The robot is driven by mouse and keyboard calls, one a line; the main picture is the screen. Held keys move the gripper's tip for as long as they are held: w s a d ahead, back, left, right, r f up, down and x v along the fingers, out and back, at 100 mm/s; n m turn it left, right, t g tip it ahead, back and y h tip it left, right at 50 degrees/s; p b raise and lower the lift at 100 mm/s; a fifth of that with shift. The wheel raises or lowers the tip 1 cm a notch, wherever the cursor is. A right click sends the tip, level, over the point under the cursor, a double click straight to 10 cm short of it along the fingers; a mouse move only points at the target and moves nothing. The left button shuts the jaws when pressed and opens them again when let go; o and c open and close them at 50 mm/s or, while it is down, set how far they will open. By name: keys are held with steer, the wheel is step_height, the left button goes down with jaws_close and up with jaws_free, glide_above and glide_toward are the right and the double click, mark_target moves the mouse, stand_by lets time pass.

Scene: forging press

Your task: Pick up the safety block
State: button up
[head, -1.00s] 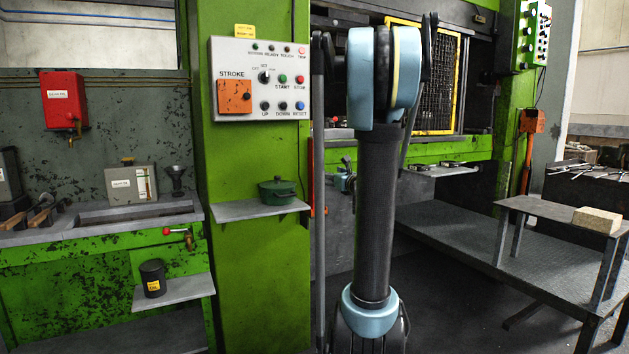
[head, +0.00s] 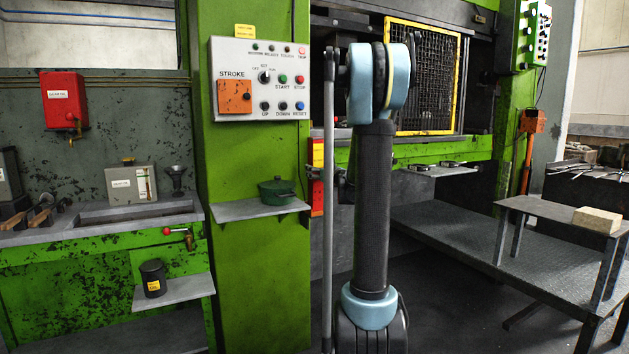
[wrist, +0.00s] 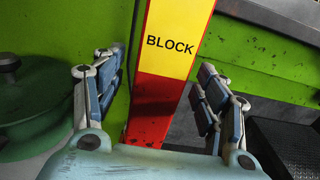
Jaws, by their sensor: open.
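The safety block is an upright red and yellow bar marked "BLOCK" (wrist: 172,45) in the wrist view. In the head view the safety block (head: 317,178) stands against the right side of the green press column, partly hidden by my arm. My gripper (wrist: 158,70) is open, with one finger on each side of the block in the picture. Gaps show between the block and both fingers. I cannot tell how deep the block sits between them. My gripper is mostly hidden behind my arm in the head view.
A green pot (head: 277,190) stands on a small shelf (head: 240,211) left of the block; it also shows close to the left finger in the wrist view (wrist: 40,95). A control panel (head: 259,78) is above. A low metal table (head: 540,206) stands at right.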

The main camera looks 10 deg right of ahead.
steer(key=shift+x, duration=1.4)
jaws_close()
steer(key=shift+r, duration=0.15)
